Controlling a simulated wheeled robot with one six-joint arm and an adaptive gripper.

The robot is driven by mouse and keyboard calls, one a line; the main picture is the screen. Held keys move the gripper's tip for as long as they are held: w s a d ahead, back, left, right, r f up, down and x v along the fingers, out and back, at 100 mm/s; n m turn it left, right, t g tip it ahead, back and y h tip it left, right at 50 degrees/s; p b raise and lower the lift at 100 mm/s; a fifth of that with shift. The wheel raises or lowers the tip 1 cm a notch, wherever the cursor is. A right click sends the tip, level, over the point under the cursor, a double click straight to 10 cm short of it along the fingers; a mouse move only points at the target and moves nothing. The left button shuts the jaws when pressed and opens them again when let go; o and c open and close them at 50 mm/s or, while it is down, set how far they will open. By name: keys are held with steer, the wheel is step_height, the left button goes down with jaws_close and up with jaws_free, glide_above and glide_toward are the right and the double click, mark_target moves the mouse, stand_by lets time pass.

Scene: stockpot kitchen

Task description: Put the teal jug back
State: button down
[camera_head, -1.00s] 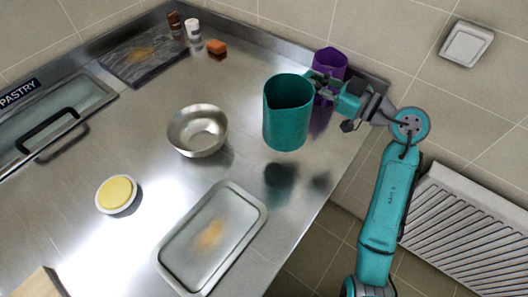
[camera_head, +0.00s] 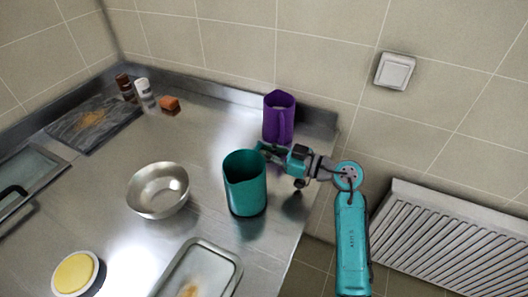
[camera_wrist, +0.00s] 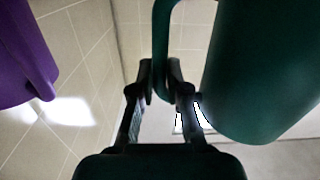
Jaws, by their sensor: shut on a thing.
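The teal jug (camera_head: 246,185) is upright over the steel counter, right of the metal bowl, in the head view. Its base is at or close to the counter top; I cannot tell whether it touches. My gripper (camera_head: 268,151) reaches in from the right and is shut on the jug's handle. In the wrist view, my gripper (camera_wrist: 164,80) closes around the handle (camera_wrist: 161,45), with the jug's dark teal body (camera_wrist: 265,70) to the right.
A purple jug (camera_head: 279,120) stands behind, near the back wall, and shows at left in the wrist view (camera_wrist: 20,60). A metal bowl (camera_head: 157,190) is to the left and a tray (camera_head: 232,262) in front. The counter's right edge is close.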

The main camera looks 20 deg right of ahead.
steer(key=shift+f, duration=0.45)
steer(key=c, duration=1.2)
jaws_free()
steer(key=shift+o, duration=0.2)
steer(key=v, duration=1.2)
